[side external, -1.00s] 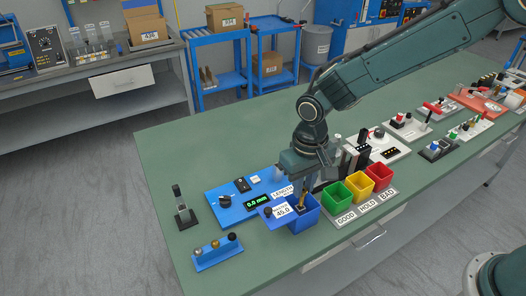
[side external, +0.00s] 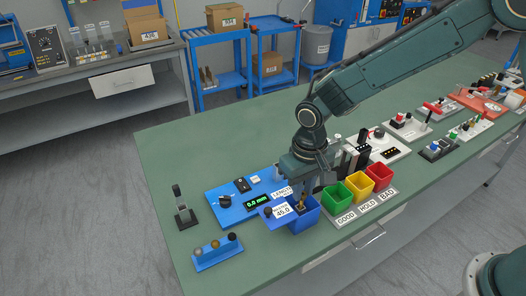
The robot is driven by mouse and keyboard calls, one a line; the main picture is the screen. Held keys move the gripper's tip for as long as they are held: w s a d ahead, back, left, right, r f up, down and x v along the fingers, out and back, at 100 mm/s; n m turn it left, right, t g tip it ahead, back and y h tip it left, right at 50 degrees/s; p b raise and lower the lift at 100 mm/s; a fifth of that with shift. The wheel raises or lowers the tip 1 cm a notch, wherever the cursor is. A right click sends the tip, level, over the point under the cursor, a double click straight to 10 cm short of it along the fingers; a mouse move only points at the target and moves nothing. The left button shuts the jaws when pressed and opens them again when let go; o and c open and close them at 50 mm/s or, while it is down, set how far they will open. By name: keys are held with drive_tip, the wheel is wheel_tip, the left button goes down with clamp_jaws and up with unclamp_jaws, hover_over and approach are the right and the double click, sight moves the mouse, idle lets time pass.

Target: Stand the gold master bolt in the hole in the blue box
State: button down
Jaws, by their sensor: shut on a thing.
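The blue box (side external: 306,222) stands on the green bench, open at the top, beside a white tag reading 45.0. My gripper (side external: 301,205) points down over and into the mouth of the box. It is shut on the gold master bolt (side external: 301,206), of which only a small gold part shows between the fingers. The bolt's lower end and the hole are hidden by the box walls and the fingers. I cannot tell whether the bolt is in the hole.
Green (side external: 337,195), yellow (side external: 360,184) and red (side external: 380,175) bins stand close to the right. A blue length gauge panel (side external: 229,203) reading 0.0 mm lies to the left.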

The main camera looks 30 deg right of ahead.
drive_tip(key=shift+f, duration=1.05)
idle(0.4)
drive_tip(key=c, duration=1.2)
unclamp_jaws()
drive_tip(key=shift+o, duration=0.4)
drive_tip(key=shift+o, duration=1)
drive_tip(key=shift+a+r, duration=0.15)
drive_tip(key=shift+r, duration=3.85)
